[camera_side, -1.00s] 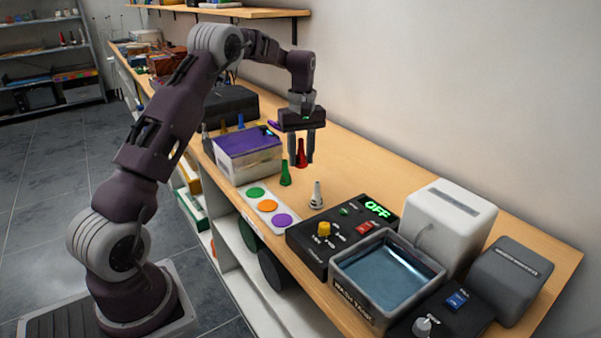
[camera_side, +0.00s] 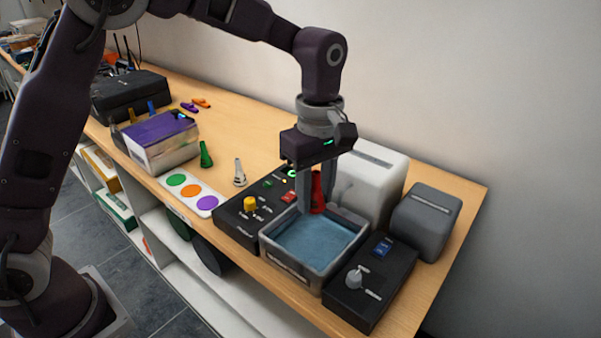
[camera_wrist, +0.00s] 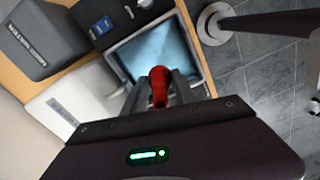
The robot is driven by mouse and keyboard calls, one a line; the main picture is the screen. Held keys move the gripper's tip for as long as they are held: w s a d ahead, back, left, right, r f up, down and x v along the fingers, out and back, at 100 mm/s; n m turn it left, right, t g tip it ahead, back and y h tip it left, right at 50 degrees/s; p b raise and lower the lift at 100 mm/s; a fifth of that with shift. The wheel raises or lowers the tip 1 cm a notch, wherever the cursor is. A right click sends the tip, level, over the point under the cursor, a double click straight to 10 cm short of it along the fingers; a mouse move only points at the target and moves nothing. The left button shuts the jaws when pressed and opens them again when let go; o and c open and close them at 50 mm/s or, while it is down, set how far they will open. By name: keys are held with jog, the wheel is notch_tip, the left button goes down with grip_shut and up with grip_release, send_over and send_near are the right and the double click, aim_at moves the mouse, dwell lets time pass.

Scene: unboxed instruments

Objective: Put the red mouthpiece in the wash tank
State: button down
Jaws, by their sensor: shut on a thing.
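The red mouthpiece (camera_side: 317,190) is held upright between the fingers of my gripper (camera_side: 314,205), which is shut on it. It also shows in the wrist view (camera_wrist: 159,86), between both fingers. In the side view a finger hides part of it. The wash tank (camera_side: 273,262) is a grey open-topped basin with blue water, at the front right of the bench. The gripper and mouthpiece are above the back part of the tank. The tank also shows in the wrist view (camera_wrist: 192,62), beyond the mouthpiece.
A white box (camera_side: 385,170) and a grey box (camera_side: 426,222) stand behind the tank. Black control boxes flank it, one with a yellow knob (camera_side: 250,204), one with a grey knob (camera_side: 354,278). A green mouthpiece (camera_side: 206,156) and a silver one (camera_side: 240,174) stand to the left.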

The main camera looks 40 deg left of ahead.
aim_at(313, 249)
notch_tip(313, 249, down, 11)
jog(key=shift+r, duration=0.15)
jog(key=shift+f, duration=0.45)
dwell(0.6)
jog(key=c, duration=0.9)
grip_release()
